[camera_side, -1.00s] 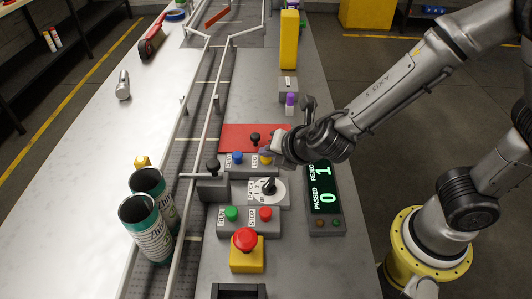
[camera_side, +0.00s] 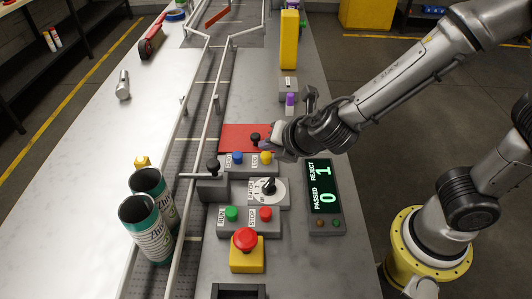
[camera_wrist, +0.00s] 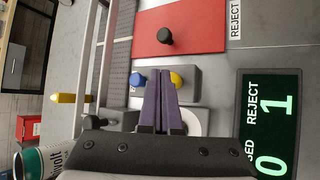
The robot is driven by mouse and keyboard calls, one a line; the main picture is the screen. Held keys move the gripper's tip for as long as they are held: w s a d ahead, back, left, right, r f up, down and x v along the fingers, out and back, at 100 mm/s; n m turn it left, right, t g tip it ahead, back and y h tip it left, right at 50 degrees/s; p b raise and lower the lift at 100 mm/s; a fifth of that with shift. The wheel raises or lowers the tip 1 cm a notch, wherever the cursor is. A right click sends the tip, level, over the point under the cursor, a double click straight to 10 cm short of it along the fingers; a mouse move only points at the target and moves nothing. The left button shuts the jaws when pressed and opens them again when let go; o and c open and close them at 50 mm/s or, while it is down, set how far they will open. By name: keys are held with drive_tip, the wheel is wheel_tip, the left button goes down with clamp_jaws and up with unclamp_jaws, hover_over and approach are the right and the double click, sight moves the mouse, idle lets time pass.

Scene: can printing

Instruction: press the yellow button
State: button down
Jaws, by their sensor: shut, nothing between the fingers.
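The yellow button (camera_side: 266,158) sits on a grey box beside a blue button (camera_side: 237,158), with white labels by them. In the wrist view the yellow button (camera_wrist: 176,78) shows just beyond and right of the fingertips, and the blue button (camera_wrist: 138,79) is to their left. My gripper (camera_side: 268,146) is shut and empty, its purple fingers close together, just above and behind the yellow button in the side view. The fingers (camera_wrist: 162,72) partly hide the button box in the wrist view. Whether the fingertips touch the button cannot be told.
A black knob on a red plate (camera_side: 230,137) stands behind the box. In front are a dial (camera_side: 268,190), green and red buttons, and a red emergency stop (camera_side: 245,239). A counter display (camera_side: 322,188) reads passed 0, reject 1. Cans (camera_side: 149,228) stand at left.

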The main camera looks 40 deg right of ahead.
sight(268, 159)
drive_tip(key=shift+r, duration=0.2)
drive_tip(key=shift+r, duration=2.4)
drive_tip(key=s+d+r+m+h, duration=0.1)
drive_tip(key=s+d+r+m, duration=0.3)
drive_tip(key=d, duration=0.4)
drive_tip(key=s+d+r+m+h, duration=0.1)
drive_tip(key=d+r+m+h, duration=0.1)
drive_tip(key=d+r+m, duration=0.35)
drive_tip(key=s+d+f+m+g+y, duration=0.15)
drive_tip(key=s+d+m, duration=0.35)
drive_tip(key=s+m, duration=0.5)
drive_tip(key=s+a+f+m+g+y, duration=0.2)
drive_tip(key=s+a+f+m+y, duration=0.1)
drive_tip(key=s+a+m, duration=0.2)
drive_tip(key=shift+a+f+m, duration=0.15)
drive_tip(key=shift+f+m, duration=0.1)
drive_tip(key=shift+m, duration=0.1)
